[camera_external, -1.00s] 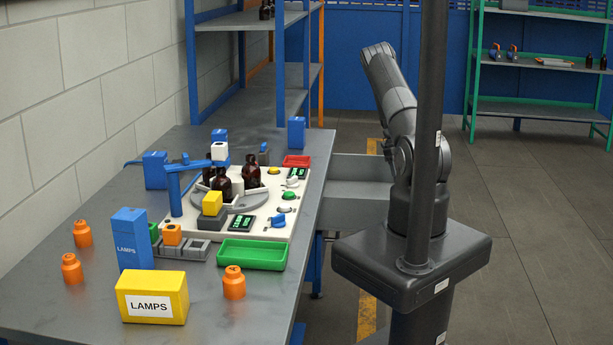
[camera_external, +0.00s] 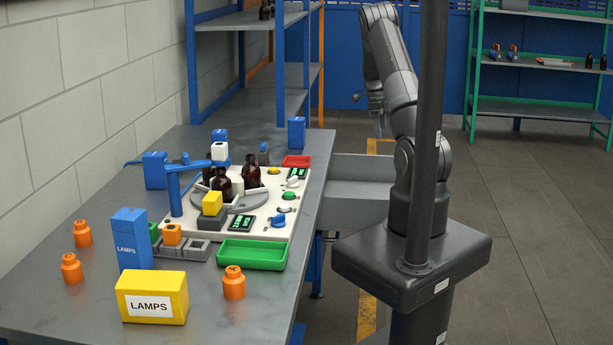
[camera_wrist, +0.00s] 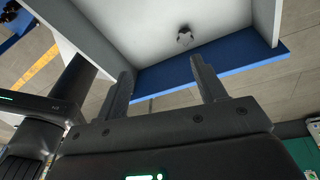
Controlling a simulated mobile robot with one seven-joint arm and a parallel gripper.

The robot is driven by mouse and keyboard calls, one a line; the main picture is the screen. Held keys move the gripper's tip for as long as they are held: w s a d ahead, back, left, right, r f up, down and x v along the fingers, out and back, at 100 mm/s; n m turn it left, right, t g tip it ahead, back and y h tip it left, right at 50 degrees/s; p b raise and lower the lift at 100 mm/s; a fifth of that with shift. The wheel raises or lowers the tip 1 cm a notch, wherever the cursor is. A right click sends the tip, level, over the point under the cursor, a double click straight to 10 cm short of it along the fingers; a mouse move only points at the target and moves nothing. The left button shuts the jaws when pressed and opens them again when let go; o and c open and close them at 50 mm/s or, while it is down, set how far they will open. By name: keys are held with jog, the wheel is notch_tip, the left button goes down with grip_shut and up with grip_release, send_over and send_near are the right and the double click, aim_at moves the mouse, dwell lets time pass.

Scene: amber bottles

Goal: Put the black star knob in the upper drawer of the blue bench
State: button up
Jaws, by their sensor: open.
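The black star knob (camera_wrist: 185,38) shows as a small dark grey shape on the light floor of an open drawer in the wrist view, near the blue drawer front (camera_wrist: 210,64). The pulled-out drawer (camera_external: 352,178) shows at the right side of the bench in the external view; its inside is partly hidden by its wall. My gripper (camera_wrist: 163,88) is open, with nothing between its two fingers, and apart from the knob. In the external view my gripper (camera_external: 379,122) hangs above the far part of the drawer, small and partly hidden by my arm.
The bench top (camera_external: 75,305) holds a white board with bottles, a green tray (camera_external: 252,254), a yellow LAMPS box (camera_external: 152,297), a blue LAMPS box (camera_external: 132,240) and orange bottles. A blue-framed shelf (camera_external: 255,75) stands behind.

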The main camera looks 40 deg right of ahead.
jog(key=s+a+r+n+t, duration=0.2)
jog(key=s+a+r+n, duration=0.1)
jog(key=a+r+n, duration=0.55)
jog(key=s+a+r+n+t, duration=0.25)
jog(key=a+r+n, duration=0.25)
jog(key=a+r, duration=0.55)
jog(key=s+a+r+n+t, duration=0.1)
jog(key=s+a+r+n, duration=0.1)
jog(key=s+a+n, duration=0.6)
jog(key=s+a+r+n+t, duration=0.1)
jog(key=s+a+n+t, duration=0.1)
jog(key=s+a+n, duration=0.6)
jog(key=s, duration=0.2)
jog(key=shift+s+a+r, duration=0.15)
jog(key=shift+s+r, duration=0.2)
